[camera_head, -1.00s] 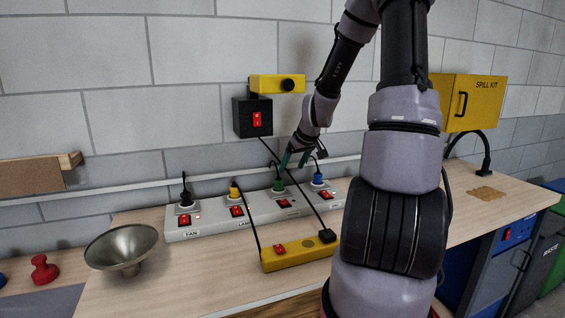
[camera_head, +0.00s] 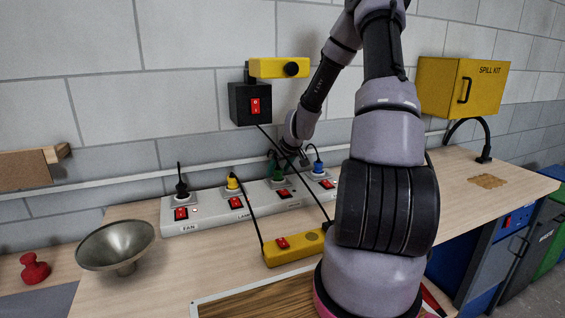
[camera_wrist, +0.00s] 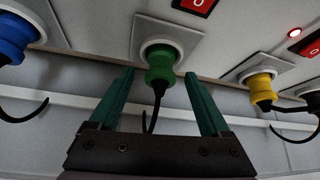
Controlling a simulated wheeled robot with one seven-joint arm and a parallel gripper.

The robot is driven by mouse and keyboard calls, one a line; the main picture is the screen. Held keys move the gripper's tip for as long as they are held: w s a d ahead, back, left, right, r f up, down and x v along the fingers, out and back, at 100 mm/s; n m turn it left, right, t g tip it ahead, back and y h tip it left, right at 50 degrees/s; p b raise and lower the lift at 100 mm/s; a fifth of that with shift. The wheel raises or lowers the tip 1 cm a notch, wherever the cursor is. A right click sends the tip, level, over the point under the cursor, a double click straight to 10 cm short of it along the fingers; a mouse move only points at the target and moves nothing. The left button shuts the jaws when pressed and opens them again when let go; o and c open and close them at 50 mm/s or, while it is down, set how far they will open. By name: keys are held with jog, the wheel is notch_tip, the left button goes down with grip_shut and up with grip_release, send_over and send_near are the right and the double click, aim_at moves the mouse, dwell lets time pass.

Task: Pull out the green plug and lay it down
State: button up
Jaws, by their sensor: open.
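The green plug (camera_wrist: 160,72) sits in its square socket on the pale power strip (camera_head: 210,214), with its black cord hanging from its end in the wrist view. In the head view the green plug (camera_head: 281,177) is partly covered by my gripper. My gripper (camera_wrist: 158,85) is open, its two green fingers on either side of the plug's rear end and cord. The fingertips reach about level with the plug's body. I cannot tell whether either finger touches it.
Black, yellow (camera_head: 232,183) and blue (camera_head: 318,168) plugs sit in the strip's other sockets. A yellow power block (camera_head: 294,249) lies in front, with cords crossing the strip. A metal funnel (camera_head: 118,247) stands left. Bare bench shows between funnel and block, and a wood-bottomed tray (camera_head: 262,301) in front.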

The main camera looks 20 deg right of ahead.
jog(key=shift+w+a+f, duration=0.1)
jog(key=shift+w+f, duration=0.25)
jog(key=shift+f, duration=0.25)
grip_shut()
jog(key=shift+r, duration=0.15)
jog(key=shift+r, duration=1.4)
